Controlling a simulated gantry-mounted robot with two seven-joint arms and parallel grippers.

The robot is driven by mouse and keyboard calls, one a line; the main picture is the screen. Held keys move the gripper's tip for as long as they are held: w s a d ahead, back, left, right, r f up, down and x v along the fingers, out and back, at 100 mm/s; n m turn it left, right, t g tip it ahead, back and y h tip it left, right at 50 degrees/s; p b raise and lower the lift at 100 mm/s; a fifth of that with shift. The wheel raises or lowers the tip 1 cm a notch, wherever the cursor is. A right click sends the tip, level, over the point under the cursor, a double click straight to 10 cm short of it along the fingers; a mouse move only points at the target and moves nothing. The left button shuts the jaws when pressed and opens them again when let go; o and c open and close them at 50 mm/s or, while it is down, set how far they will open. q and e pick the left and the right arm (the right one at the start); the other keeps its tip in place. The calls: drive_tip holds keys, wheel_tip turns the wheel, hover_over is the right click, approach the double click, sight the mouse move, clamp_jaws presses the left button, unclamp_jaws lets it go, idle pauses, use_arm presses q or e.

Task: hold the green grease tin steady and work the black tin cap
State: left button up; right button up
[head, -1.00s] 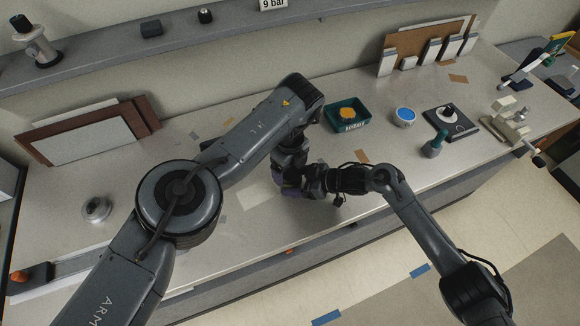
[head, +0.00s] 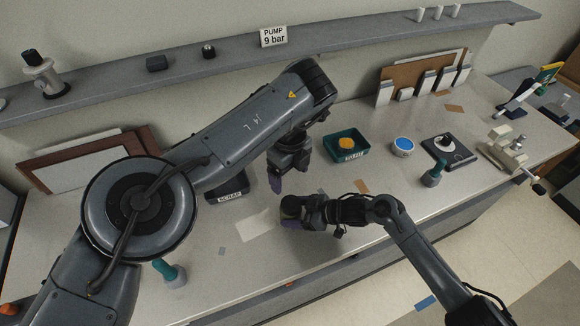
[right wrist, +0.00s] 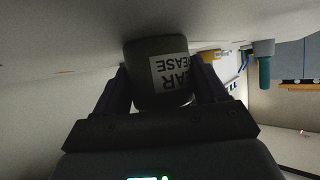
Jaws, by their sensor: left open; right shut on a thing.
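The green grease tin shows in the right wrist view (right wrist: 158,72) as a dark green can with a white label whose lettering is upside down. My right gripper (head: 291,207) is shut on it, with a finger on each side of the tin in the right wrist view (right wrist: 160,92). In the head view the tin is mostly hidden by this gripper. My left gripper (head: 275,183) is open, up and slightly left of the right gripper, apart from it. I cannot make out the black tin cap in either view.
A dark tray marked SCRAP (head: 226,193) lies to the left. A blue-topped round container (head: 403,147) and a black pad (head: 463,157) stand right. A teal-handled tool (head: 170,272) stands front left.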

idle(0.3)
drive_tip(key=o, duration=1.4)
drive_tip(key=shift+o, duration=0.2)
